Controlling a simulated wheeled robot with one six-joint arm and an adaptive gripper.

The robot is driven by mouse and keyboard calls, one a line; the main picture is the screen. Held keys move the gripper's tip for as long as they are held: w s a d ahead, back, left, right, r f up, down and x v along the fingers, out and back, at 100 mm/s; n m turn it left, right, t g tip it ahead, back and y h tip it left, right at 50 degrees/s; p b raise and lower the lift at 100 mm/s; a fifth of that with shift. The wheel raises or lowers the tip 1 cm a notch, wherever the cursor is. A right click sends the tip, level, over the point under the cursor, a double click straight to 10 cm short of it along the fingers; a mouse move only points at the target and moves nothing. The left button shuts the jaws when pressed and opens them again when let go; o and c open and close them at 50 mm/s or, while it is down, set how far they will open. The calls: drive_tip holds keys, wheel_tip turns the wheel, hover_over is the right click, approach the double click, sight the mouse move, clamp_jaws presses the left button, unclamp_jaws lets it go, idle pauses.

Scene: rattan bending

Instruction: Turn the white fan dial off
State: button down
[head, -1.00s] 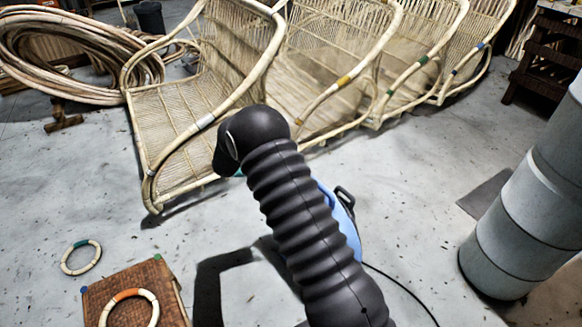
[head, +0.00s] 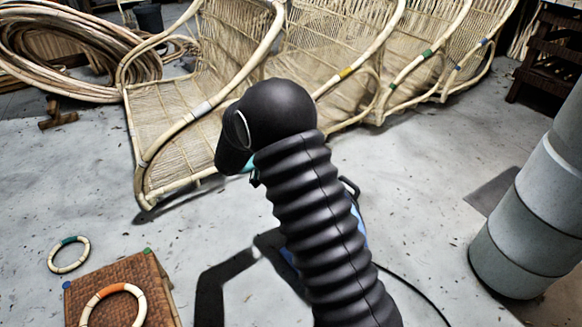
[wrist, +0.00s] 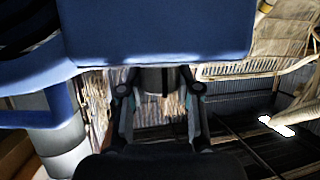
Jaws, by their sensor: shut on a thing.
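My gripper (wrist: 158,118) shows in the wrist view with its two fingers on either side of a short dark grey round piece (wrist: 158,80), and is shut on it. This piece sits just below a large blue housing (wrist: 160,28) that fills the top of the view. I cannot tell for certain that it is the fan dial, and no white dial face or mark shows. In the head view my black ribbed arm covers my gripper and most of a blue object (head: 361,232) standing on the floor behind it.
Rattan chairs (head: 180,120) stand in a row at the back, with coiled canes (head: 60,60) at left. A woven box (head: 135,280) bears an orange-banded ring (head: 88,311); a green-banded ring (head: 54,264) lies beside it. A grey column (head: 525,235) stands at right. A black cable (head: 410,290) crosses the floor.

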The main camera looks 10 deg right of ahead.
drive_tip(key=shift+f+n+t+y+b, duration=0.45)
drive_tip(key=shift+n+t+b, duration=0.35)
drive_tip(key=shift+b, duration=0.35)
drive_tip(key=shift+r+n+t+y+b, duration=0.3)
drive_tip(key=shift+n+t+y+b, duration=0.2)
drive_tip(key=shift+n+t+y, duration=0.3)
drive_tip(key=n+t+y, duration=0.1)
drive_tip(key=n+y, duration=0.1)
drive_tip(key=shift+r+n+t, duration=0.15)
drive_tip(key=shift+n+t, duration=0.15)
drive_tip(key=shift+n+t+y, duration=0.9)
drive_tip(key=shift+n+y, duration=0.9)
drive_tip(key=shift+y, duration=0.25)
drive_tip(key=shift+w+n+y, duration=0.1)
drive_tip(key=shift+n+y, duration=0.2)
drive_tip(key=shift+y, duration=0.1)
drive_tip(key=c, duration=0.8)
unclamp_jaws()
drive_tip(key=shift+a, duration=0.1)
